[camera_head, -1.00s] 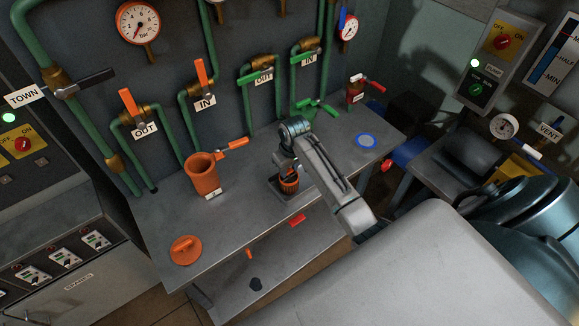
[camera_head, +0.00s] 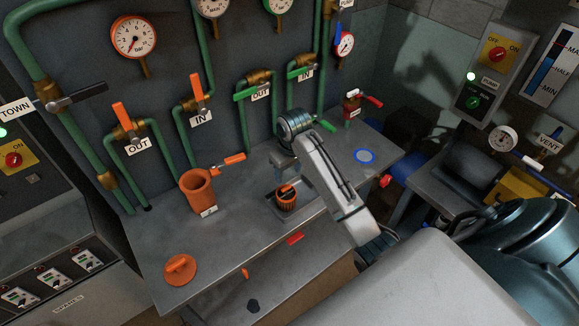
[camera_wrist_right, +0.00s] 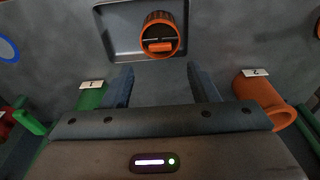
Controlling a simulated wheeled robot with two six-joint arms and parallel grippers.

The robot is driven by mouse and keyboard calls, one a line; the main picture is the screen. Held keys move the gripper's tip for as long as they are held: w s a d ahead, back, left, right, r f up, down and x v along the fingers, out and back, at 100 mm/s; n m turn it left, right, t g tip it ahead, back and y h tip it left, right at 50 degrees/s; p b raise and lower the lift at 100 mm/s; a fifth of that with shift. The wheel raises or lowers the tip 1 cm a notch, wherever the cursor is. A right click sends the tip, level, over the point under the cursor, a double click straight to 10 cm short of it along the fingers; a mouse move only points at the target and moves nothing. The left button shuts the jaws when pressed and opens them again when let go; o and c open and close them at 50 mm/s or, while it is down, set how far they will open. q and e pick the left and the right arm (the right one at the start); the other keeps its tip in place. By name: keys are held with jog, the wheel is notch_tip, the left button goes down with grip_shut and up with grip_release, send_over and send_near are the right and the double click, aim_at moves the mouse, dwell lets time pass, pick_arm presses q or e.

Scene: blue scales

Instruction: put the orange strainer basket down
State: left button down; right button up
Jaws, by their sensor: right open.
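The orange strainer basket (camera_head: 286,202) stands upright in a shallow grey tray (camera_head: 305,186) on the bench. It also shows in the right wrist view (camera_wrist_right: 174,20), with an orange bar across its dark inside, close to one side of the tray (camera_wrist_right: 112,45). My right gripper (camera_head: 286,168) is above and apart from the basket, pointing down. In the right wrist view its two fingers (camera_wrist_right: 162,85) are spread with nothing between them, and the basket lies beyond them. My left gripper is in neither view.
An open orange housing (camera_head: 198,190) stands left of the tray, with an orange lid (camera_head: 180,269) in front of it. A blue ring (camera_head: 365,156) lies to the right. Pipes with valve handles line the wall behind. The bench between lid and tray is mostly clear.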

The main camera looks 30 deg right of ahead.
jog(key=shift+s+r, duration=0.15)
jog(key=shift+r, duration=1.05)
jog(key=shift+s+r, duration=0.15)
jog(key=shift+r, duration=1)
jog(key=s+a+f, duration=0.2)
jog(key=s+f, duration=0.2)
jog(key=s, duration=0.3)
jog(key=s+a+f, duration=0.2)
jog(key=s+f, duration=0.2)
jog(key=s, duration=0.2)
jog(key=s+a+r+t+h, duration=0.1)
jog(key=s+a+t, duration=0.1)
jog(key=s, duration=1.5)
notch_tip(320, 180, down, 35)
jog(key=d+g+b, duration=0.1)
jog(key=d+b, duration=0.1)
jog(key=b, duration=0.4)
jog(key=s+d+f+b, duration=0.1)
jog(key=s+f+b, duration=0.1)
jog(key=s+f, duration=0.7)
jog(key=s+f+g+b, duration=0.1)
jog(key=s+f+b, duration=0.2)
jog(key=s+f, duration=0.6)
notch_tip(320, 180, down, 7)
jog(key=shift+d, duration=0.35)
